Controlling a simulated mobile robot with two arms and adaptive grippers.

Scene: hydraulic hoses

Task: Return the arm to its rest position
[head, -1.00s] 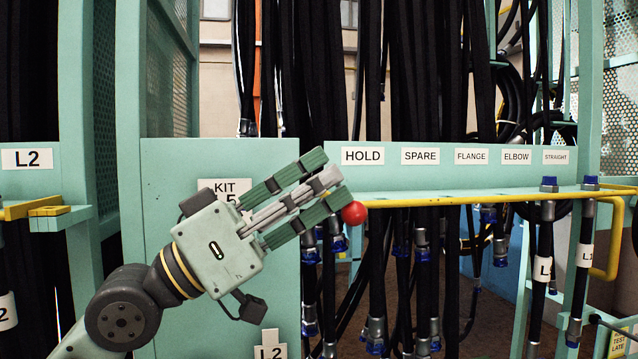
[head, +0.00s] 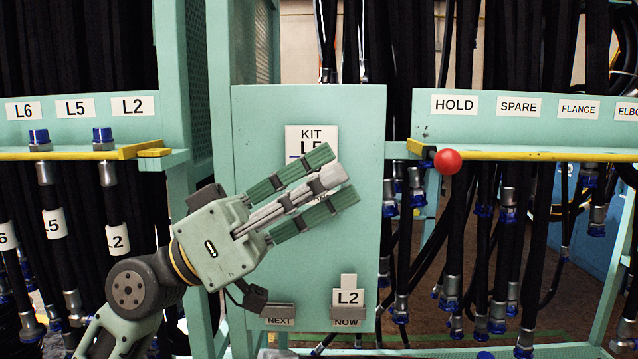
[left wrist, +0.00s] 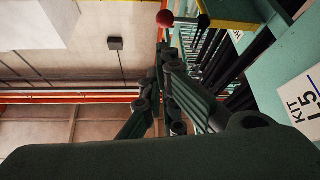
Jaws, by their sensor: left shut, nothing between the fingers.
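My left gripper (head: 335,180) is raised in front of the green kit panel (head: 255,130) in the head view. Its fingers point up and to the right, shut and empty, and cover part of the KIT sign (head: 311,137). The fingers also show in the left wrist view (left wrist: 172,85), where nothing is between them. My left arm comes in from the lower left. The right gripper is not in view.
A red ball (head: 448,161) sits at the left end of the yellow-edged HOLD rail (head: 540,156). At left, another rail (head: 70,154) carries hoses labelled L6, L5 and L2. An L2 card (head: 348,297) stands in the NOW slot. Many black hoses hang behind.

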